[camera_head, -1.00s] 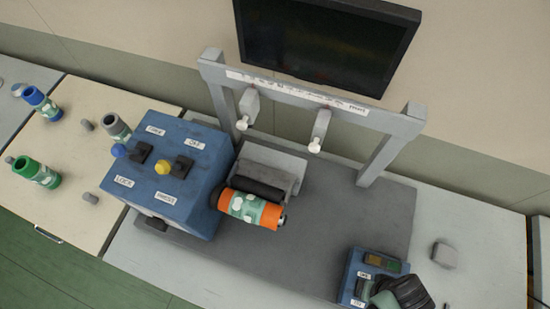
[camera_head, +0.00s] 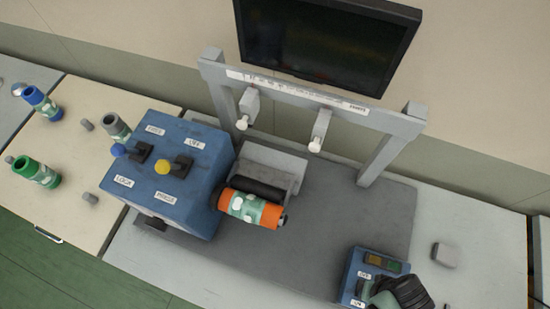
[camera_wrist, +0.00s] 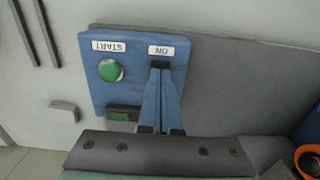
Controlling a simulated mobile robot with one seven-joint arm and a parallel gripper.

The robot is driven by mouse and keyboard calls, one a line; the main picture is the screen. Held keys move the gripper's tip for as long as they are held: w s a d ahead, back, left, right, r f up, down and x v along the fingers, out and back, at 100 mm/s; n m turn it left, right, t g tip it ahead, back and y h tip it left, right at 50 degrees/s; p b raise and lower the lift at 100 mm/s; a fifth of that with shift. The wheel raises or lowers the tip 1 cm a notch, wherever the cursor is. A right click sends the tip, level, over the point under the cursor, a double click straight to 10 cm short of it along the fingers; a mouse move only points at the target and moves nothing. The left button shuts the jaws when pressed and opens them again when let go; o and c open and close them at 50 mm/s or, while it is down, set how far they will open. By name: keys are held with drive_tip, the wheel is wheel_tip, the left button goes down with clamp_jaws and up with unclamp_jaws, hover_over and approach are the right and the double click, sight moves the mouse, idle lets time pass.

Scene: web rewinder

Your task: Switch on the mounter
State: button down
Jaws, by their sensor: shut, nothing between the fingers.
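A small blue control box (camera_head: 352,268) stands at the front right of the grey base plate, partly hidden by my gripper. It carries OFF and ON labels and an amber and a green rectangle on top. In the wrist view the box (camera_wrist: 95,85) shows a round green button (camera_wrist: 110,71) under a START label and an ON label (camera_wrist: 161,50). My gripper (camera_wrist: 160,72) is shut and empty, its blue fingertips together at a dark spot just below the ON label. Whether they touch it, and the switch lever's position, I cannot tell.
A larger blue box (camera_head: 205,205) with knobs and switches stands left, beside an orange roll (camera_head: 262,213). A grey frame (camera_head: 300,92) rises behind, below a dark screen (camera_head: 325,40). A grey block (camera_head: 445,255) lies right of the small box.

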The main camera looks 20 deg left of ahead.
drive_tip(key=shift+f+b, duration=0.5)
drive_tip(key=shift+f, duration=0.3)
drive_tip(key=shift+r, duration=0.15)
wheel_tip(320, 180, up, 7)
drive_tip(key=p, duration=0.7)
drive_tip(key=shift+p, duration=0.35)
idle(0.4)
